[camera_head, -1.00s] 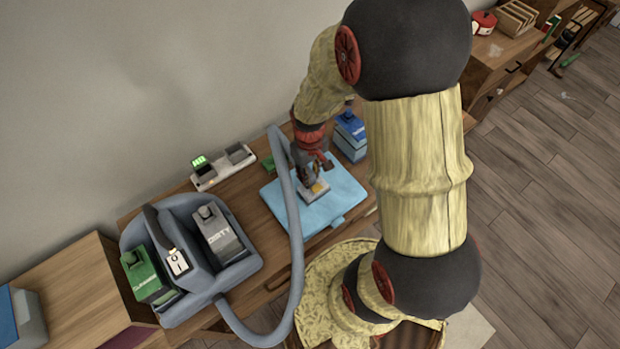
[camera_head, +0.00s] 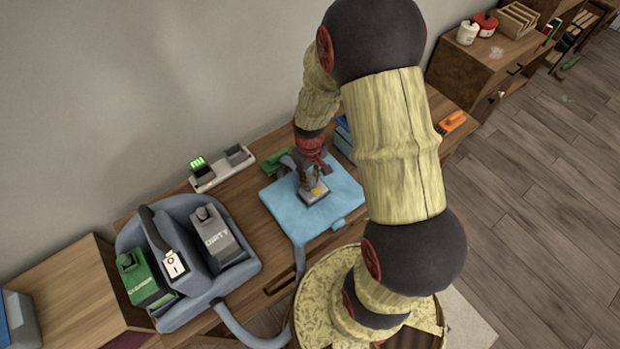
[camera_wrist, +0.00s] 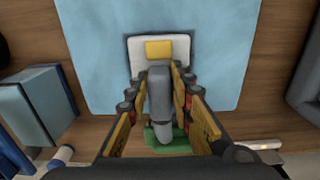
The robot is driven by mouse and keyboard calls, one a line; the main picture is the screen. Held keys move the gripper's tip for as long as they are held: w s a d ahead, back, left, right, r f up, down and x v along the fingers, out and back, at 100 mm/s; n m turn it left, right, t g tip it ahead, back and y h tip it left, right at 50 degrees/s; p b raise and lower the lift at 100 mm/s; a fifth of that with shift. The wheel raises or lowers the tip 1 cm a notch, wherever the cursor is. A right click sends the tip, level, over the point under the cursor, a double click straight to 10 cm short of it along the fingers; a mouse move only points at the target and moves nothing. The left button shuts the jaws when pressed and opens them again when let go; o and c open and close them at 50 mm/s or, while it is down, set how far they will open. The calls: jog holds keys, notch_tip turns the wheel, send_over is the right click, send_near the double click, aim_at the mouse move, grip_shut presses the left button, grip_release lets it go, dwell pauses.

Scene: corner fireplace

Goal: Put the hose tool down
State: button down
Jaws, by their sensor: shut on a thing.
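The hose tool (camera_head: 314,193) has a pale flat head with a yellow patch and a grey handle. It is over the light blue mat (camera_head: 345,190) on the wooden table; its head looks flat on the mat or very close to it. My gripper (camera_head: 309,176) is above the mat with its fingers around the handle. In the wrist view, the handle (camera_wrist: 160,90) lies between the two fingers of my gripper (camera_wrist: 161,78), and the head (camera_wrist: 145,52) is beyond the fingertips, over the mat (camera_wrist: 215,60). The grey-blue hose (camera_head: 245,333) runs from the machine toward the mat's front edge.
The grey-blue machine (camera_head: 190,305) with green and grey "DIRTY" tanks stands left of the mat. A power strip (camera_head: 221,171) and a green object (camera_head: 275,160) lie behind. A blue box shows beside the mat in the wrist view (camera_wrist: 35,110). An orange-handled item (camera_head: 452,122) is at right.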

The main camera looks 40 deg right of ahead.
jog(key=c, duration=1.6)
grip_release()
jog(key=shift+f, duration=0.1)
jog(key=shift+o, duration=0.2)
jog(key=s+a+r+t+p, duration=0.1)
jog(key=a+r+p, duration=0.15)
jog(key=r, duration=1.15)
jog(key=s+a+r+t+p, duration=0.15)
jog(key=a+r, duration=0.25)
jog(key=r, duration=1)
jog(key=s+a+r+t, duration=0.1)
jog(key=s+a+r, duration=0.1)
jog(key=s+r, duration=0.3)
jog(key=s+a+r+t+b, duration=0.1)
jog(key=s+a+r+t, duration=0.1)
jog(key=s+a+r, duration=0.1)
jog(key=shift+s+a+r, duration=0.25)
jog(key=shift+s+r, duration=0.6)
jog(key=shift+s, duration=0.1)
notch_tip(320, 180, down, 2)
jog(key=shift+f+b, duration=0.25)
jog(key=shift+b, duration=1)
